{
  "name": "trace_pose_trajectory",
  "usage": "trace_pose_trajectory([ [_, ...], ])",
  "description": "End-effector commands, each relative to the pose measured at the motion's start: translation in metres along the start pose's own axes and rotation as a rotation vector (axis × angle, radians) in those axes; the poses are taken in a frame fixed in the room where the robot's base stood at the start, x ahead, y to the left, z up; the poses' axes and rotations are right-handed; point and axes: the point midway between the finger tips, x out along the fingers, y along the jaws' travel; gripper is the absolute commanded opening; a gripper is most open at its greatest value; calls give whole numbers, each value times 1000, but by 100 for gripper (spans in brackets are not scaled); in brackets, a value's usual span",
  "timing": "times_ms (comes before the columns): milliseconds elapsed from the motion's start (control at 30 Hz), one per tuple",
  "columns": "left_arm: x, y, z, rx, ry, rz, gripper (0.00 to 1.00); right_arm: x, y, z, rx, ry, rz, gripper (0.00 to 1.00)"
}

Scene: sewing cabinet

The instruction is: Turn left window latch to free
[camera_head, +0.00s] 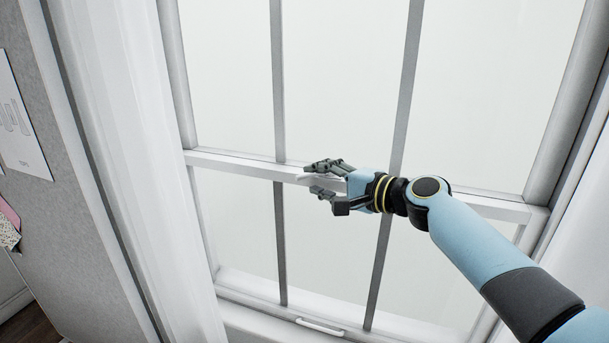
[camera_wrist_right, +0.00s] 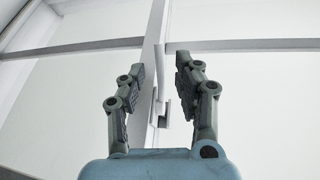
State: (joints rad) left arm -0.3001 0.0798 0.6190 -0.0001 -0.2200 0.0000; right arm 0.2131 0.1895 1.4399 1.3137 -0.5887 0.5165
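The white window latch (camera_wrist_right: 162,92) shows in the right wrist view, fixed on the window's white middle rail. Its thin lever lies lengthwise between the fingers of my right gripper (camera_wrist_right: 163,65). The fingers stand apart on either side of it, and no contact is clear. In the head view my right gripper (camera_head: 312,179) is open at the middle rail (camera_head: 240,164), left of the window's centre. The latch is mostly hidden by the fingers there. My left gripper is in neither view.
A white curtain (camera_head: 125,140) hangs left of the window, and another edges the right side. A white pull handle (camera_head: 320,327) sits on the lower window frame. Grey vertical bars divide the panes. Papers (camera_head: 20,125) hang on the grey wall at far left.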

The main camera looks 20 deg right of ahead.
Motion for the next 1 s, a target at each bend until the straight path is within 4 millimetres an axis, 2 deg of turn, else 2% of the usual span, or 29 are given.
trace_pose_trajectory([
  [100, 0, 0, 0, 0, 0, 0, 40, 22, -1, 0, 2, -1, -1, 33],
  [233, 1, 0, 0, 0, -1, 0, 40, 38, 1, 0, 1, 1, 1, 33],
  [400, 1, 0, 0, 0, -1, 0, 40, 45, 1, 0, 0, 1, 2, 33],
  [600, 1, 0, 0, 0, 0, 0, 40, 45, 1, 0, -1, 1, 2, 33],
  [633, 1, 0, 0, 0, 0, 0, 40, 45, 1, 0, -1, 1, 2, 32],
  [867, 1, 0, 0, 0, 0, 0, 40, 45, 1, 0, -2, 1, 2, 1],
  [1000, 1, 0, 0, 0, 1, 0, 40, 45, 1, 0, -2, 1, 3, 0],
])
